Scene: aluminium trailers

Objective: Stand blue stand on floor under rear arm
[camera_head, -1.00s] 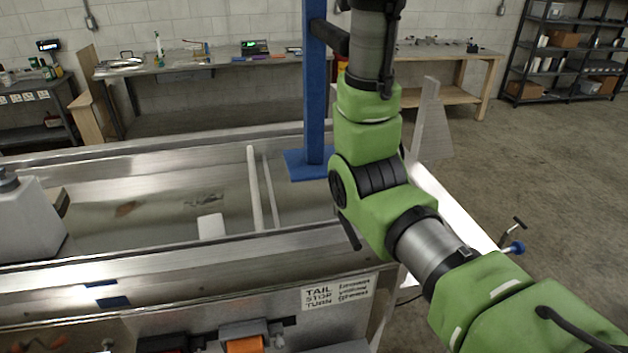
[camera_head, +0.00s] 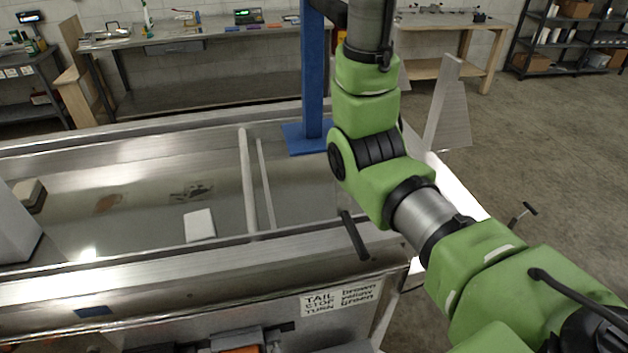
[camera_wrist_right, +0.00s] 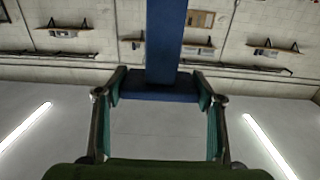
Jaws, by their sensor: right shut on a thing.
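The blue stand (camera_head: 312,85) is an upright post with a flat square base plate, seen in the head view in front of the trailer's far side. My right gripper (camera_head: 332,12) is shut on its upper part, at the top edge of that view. In the right wrist view the gripper fingers (camera_wrist_right: 157,92) close on the blue stand (camera_wrist_right: 168,40) from both sides. The base plate overlaps the metal trailer (camera_head: 120,235) in the picture; I cannot tell its height above anything. My left gripper is not in view. I cannot pick out the rear arm.
A workbench (camera_head: 200,38) with tools and a wooden-legged table (camera_head: 440,20) stand along the back wall. A dark shelf (camera_head: 575,40) is at the far right. An upright grey metal plate (camera_head: 450,110) stands at the trailer's right end. The concrete floor (camera_head: 540,140) to the right is clear.

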